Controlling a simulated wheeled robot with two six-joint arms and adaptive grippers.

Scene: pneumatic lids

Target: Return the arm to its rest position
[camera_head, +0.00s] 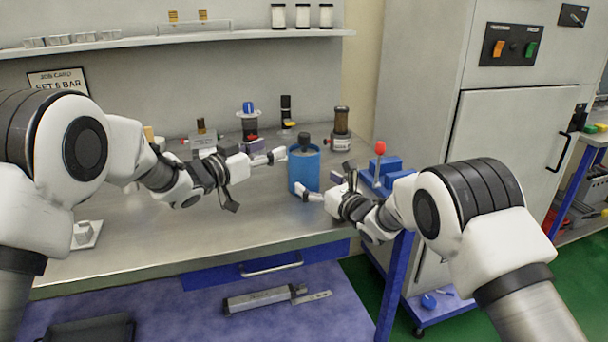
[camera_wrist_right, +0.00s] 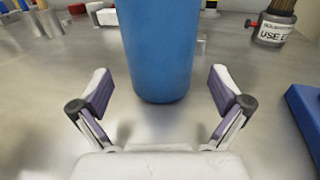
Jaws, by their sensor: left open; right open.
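My left gripper (camera_head: 262,167) is open and empty over the bench, to the left of a blue cylinder (camera_head: 304,172) with a dark top. My right gripper (camera_head: 322,184) is open in front of the cylinder, at its lower right in the head view. In the right wrist view the blue cylinder (camera_wrist_right: 160,50) stands upright beyond and between the spread fingers of the right gripper (camera_wrist_right: 160,97), with bare bench showing between. Its top is out of that view. Both arms reach over the bench.
On the metal bench (camera_head: 200,242), pneumatic fittings (camera_head: 249,122) and a labelled jar-like unit (camera_head: 341,130) stand at the back. A blue fixture with a red knob (camera_head: 380,149) is at the right, by a grey cabinet (camera_head: 510,140). The bench's front middle is clear.

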